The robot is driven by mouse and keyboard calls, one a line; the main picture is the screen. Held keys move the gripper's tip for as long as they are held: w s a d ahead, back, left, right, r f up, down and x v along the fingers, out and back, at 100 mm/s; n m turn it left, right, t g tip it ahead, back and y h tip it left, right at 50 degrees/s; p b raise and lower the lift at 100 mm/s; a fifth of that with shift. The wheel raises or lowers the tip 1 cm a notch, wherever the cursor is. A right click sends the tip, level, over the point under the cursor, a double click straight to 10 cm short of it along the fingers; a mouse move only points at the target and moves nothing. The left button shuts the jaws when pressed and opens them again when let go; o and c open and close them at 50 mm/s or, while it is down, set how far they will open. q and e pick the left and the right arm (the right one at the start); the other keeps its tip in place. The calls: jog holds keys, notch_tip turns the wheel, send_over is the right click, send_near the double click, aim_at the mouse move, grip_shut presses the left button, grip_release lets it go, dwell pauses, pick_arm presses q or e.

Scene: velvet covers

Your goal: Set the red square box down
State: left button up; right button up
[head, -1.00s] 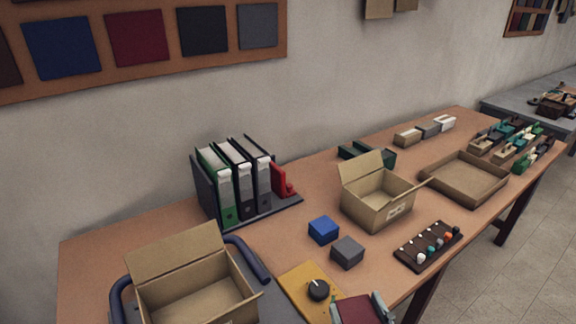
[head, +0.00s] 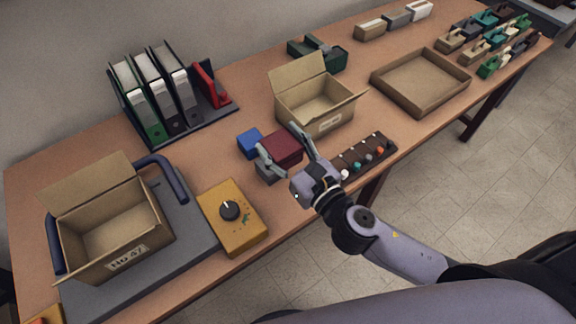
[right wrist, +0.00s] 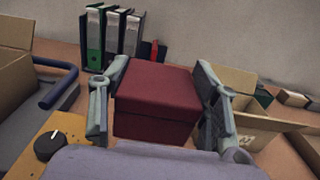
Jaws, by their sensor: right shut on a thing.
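The dark red square box (head: 281,148) is held between the two fingers of my right gripper (head: 284,148), over the table beside the blue box (head: 249,143) and the grey box (head: 267,171). In the right wrist view the red box (right wrist: 157,98) fills the space between the fingers (right wrist: 160,105), level, its top and near face showing. Its underside is hidden, so I cannot tell whether it touches the table. The grey box is partly hidden behind a finger. My left gripper is not in view.
An open carton (head: 317,108) stands just behind the red box. A dark peg board (head: 362,157) lies to its right. A yellow box with a black knob (head: 232,217) and a labelled carton (head: 118,233) stand at left. Binders (head: 150,95) stand behind.

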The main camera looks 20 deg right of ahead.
jog(key=f+b, duration=0.2)
jog(key=f, duration=0.3)
jog(key=f+b, duration=0.3)
jog(key=f, duration=0.2)
jog(key=f+b, duration=0.3)
jog(key=f, duration=0.2)
jog(key=shift+s+a, duration=0.1)
jog(key=shift+a, duration=0.3)
jog(key=shift+f+b, duration=0.1)
jog(key=shift+b, duration=0.2)
notch_tip(320, 180, down, 4)
jog(key=b, duration=0.3)
jog(key=shift+f, duration=0.1)
jog(key=shift+b, duration=0.3)
jog(key=shift+f, duration=0.15)
jog(key=o, duration=1.2)
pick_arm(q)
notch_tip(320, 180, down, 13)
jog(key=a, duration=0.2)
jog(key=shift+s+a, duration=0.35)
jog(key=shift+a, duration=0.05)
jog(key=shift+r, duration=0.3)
pick_arm(e)
jog(key=shift+r, duration=0.25)
